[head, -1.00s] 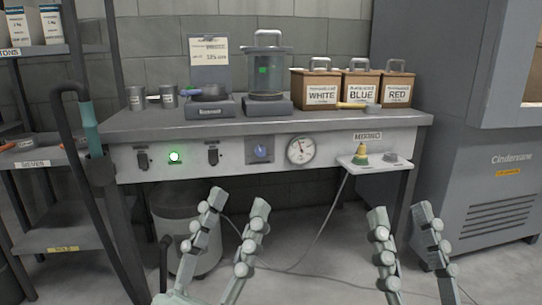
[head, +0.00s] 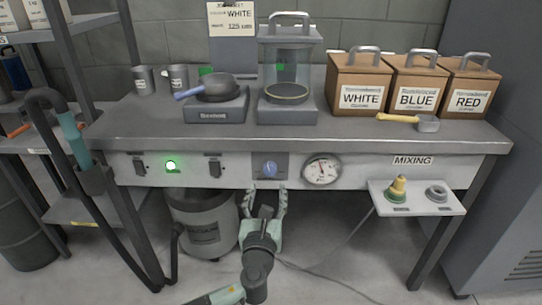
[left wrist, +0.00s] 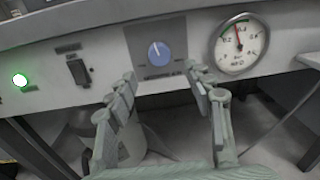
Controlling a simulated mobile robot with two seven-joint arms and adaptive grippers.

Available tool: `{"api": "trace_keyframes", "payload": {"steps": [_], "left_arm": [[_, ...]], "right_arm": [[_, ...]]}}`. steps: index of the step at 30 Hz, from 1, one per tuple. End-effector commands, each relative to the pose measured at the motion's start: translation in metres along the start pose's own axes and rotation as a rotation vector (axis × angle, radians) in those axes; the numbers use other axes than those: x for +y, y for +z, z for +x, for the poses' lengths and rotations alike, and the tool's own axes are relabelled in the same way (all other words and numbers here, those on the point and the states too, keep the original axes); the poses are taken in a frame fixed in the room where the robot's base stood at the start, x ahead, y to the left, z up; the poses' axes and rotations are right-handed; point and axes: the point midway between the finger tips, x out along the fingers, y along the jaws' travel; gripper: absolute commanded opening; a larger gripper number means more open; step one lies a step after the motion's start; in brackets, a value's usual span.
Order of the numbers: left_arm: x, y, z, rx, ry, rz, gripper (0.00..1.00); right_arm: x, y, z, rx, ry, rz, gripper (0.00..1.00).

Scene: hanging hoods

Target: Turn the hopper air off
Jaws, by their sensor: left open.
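The blue knob (head: 269,168) sits on a grey plate on the bench's front panel; in the left wrist view the knob (left wrist: 158,52) has a pale pointer mark pointing about straight up. Its label is too small to read. Beside it is a round gauge (head: 322,170); in the left wrist view the gauge (left wrist: 240,44) has its needle pointing nearly up. The clear hopper (head: 287,75) stands on the bench above. My left gripper (head: 267,194) is open and empty just below and in front of the knob, its fingers (left wrist: 160,76) either side of it. My right gripper is out of view.
Two dark switches (head: 139,167) (head: 215,166) flank a lit green lamp (head: 171,166). A small shelf (head: 417,209) juts out at right with a brass-coloured nozzle. A grey bin (head: 203,222) stands under the bench. Boxes and a pan are on top.

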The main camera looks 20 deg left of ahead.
Motion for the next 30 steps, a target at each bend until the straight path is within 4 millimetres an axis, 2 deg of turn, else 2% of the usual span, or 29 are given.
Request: {"api": "trace_keyframes", "payload": {"steps": [9, 15, 26, 30], "left_arm": [[0.0, 0.002, 0.047, -0.004, 0.003, 0.001, 0.52], [0.0, 0.001, 0.07, -0.002, 0.001, 0.0, 0.52], [0.0, 0.0, 0.075, 0.0, 0.001, -0.002, 0.52], [0.0, 0.0, 0.075, 0.0, 0.001, -0.002, 0.35]], "right_arm": [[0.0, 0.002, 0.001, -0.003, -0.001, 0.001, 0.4], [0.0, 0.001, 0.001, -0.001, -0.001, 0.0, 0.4], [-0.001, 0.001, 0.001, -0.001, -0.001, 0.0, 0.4], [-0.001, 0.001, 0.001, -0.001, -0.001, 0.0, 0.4]]}}
